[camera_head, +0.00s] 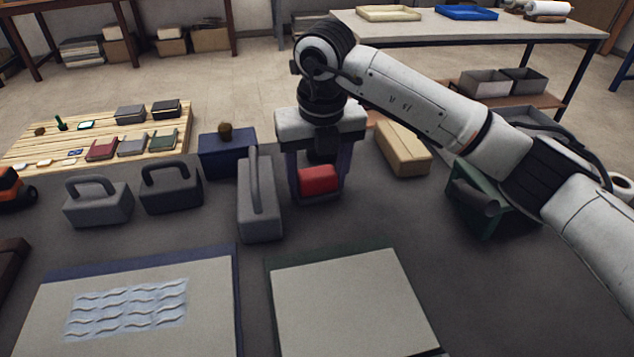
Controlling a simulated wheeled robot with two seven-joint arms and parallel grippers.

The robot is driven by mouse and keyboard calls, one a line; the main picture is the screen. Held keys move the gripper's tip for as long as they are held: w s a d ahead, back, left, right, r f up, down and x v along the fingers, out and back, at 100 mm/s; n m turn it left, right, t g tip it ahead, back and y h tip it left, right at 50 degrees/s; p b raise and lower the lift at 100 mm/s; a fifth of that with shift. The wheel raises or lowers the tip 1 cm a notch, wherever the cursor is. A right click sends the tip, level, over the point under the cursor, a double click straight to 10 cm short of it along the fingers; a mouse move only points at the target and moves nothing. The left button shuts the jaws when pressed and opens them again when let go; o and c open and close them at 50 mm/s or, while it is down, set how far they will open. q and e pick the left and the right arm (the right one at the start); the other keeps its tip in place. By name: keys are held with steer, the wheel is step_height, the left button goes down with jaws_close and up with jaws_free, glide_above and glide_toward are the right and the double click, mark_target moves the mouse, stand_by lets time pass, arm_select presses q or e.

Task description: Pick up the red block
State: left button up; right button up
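The red block (318,180) is small and box-shaped, at the middle of the dark table. My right gripper (319,188) points down over it, with one finger on each side of the block. The fingers are spread about as wide as the block. I cannot tell whether they press on it or whether the block rests on the table. My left gripper is not in view.
A grey handled block (259,207) stands close left of my gripper, with a blue box (226,154) behind it. A tan box (403,149) and a green box (487,202) are to the right. Two pale panels (350,305) lie in front.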

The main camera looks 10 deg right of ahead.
mark_target(317, 172)
steer(key=shift+c, duration=1.3)
step_height(317, 172, up, 10)
steer(key=shift+r+p, duration=0.1)
steer(key=shift+p, duration=0.35)
steer(key=o, duration=0.6)
steer(key=c, duration=0.4)
